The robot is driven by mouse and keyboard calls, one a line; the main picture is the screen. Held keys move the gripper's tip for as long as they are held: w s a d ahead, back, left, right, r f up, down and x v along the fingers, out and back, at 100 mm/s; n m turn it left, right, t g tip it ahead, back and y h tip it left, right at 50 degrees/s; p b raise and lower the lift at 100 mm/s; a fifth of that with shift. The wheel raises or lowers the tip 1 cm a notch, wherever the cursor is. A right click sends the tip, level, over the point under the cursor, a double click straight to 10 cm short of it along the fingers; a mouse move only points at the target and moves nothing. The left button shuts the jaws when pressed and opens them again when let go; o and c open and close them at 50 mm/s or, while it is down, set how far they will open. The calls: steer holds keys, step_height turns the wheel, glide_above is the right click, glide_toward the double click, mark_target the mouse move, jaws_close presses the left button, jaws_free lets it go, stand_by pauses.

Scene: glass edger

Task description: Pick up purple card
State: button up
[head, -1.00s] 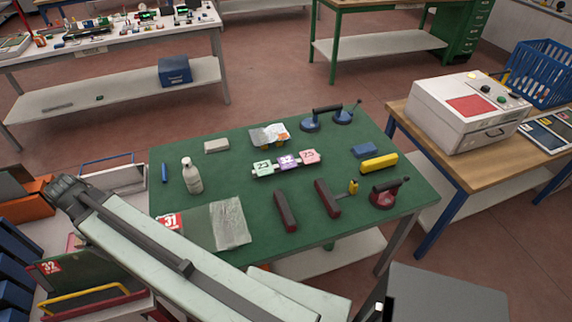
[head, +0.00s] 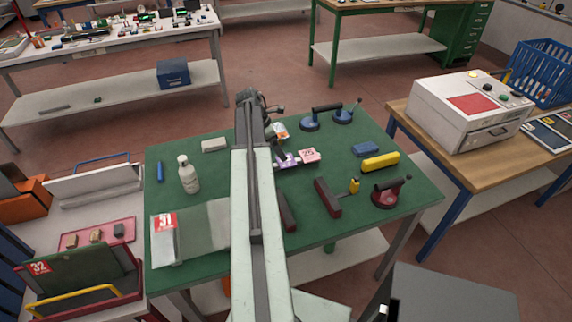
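The purple card (head: 287,160) lies on the green table (head: 335,230), in a row with a pink card (head: 309,155) marked 25 on its right. My arm hides the purple card's left part and the green card that was to its left. My gripper (head: 268,122) is at the far end of my outstretched arm, above the table's back part and beyond the purple card in the picture. It is small and dark, and its fingers cannot be made out. I see no card lifted.
On the table are a white bottle (head: 188,174), blue suction cups (head: 326,118), a yellow block (head: 380,162), a blue block (head: 366,149), a dark red bar (head: 327,197) and a red suction cup (head: 388,192). A white machine (head: 470,110) stands on the right bench.

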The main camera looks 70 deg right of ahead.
steer(key=b+x, duration=0.6)
steer(key=x, duration=0.1)
steer(key=shift+f, duration=0.15)
steer(key=c, duration=1.4)
